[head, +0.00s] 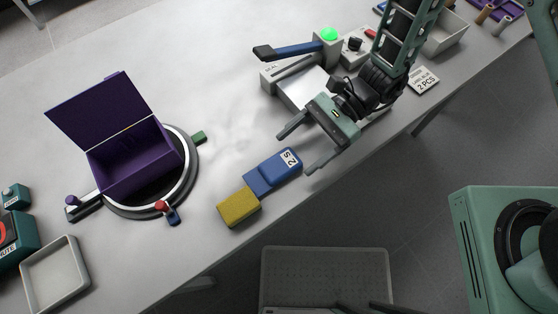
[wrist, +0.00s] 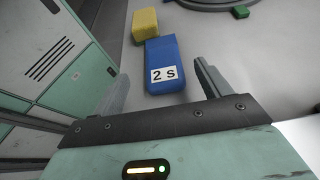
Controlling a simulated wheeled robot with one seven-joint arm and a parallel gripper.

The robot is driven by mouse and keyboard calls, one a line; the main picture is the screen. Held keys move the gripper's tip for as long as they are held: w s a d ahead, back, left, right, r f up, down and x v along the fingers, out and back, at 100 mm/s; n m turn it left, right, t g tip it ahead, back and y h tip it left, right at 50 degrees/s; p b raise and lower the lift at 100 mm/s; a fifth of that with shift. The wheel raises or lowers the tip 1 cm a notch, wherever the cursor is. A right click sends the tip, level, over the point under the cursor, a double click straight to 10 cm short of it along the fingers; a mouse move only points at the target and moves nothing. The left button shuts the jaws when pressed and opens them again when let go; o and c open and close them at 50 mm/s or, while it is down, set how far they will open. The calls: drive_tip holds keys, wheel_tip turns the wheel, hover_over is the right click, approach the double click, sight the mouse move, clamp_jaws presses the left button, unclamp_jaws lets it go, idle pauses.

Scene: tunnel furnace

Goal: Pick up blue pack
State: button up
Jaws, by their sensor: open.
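The blue pack (head: 271,172) lies on the table near its front edge, with a white "2 S" label at its right end. A yellow block (head: 238,208) sits right against or very close to its left end. My gripper (head: 294,151) is open and empty, with its two fingers to the right of the blue pack and pointing toward it. In the wrist view the blue pack (wrist: 162,62) lies ahead, between the lines of the open fingers, with its label facing up. The yellow block (wrist: 145,24) is beyond it.
An open purple box (head: 135,165) stands on a round turntable (head: 192,180) to the left. A small green block (head: 198,137) is beside it. A grey device with a blue lever (head: 287,50) is behind my gripper. An empty tray (head: 55,272) is at lower left.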

sight(279, 165)
drive_tip(key=shift+p+x, duration=1.1)
drive_tip(key=shift+x, duration=1.95)
drive_tip(key=shift+w, duration=0.15)
drive_tip(key=c, duration=1.1)
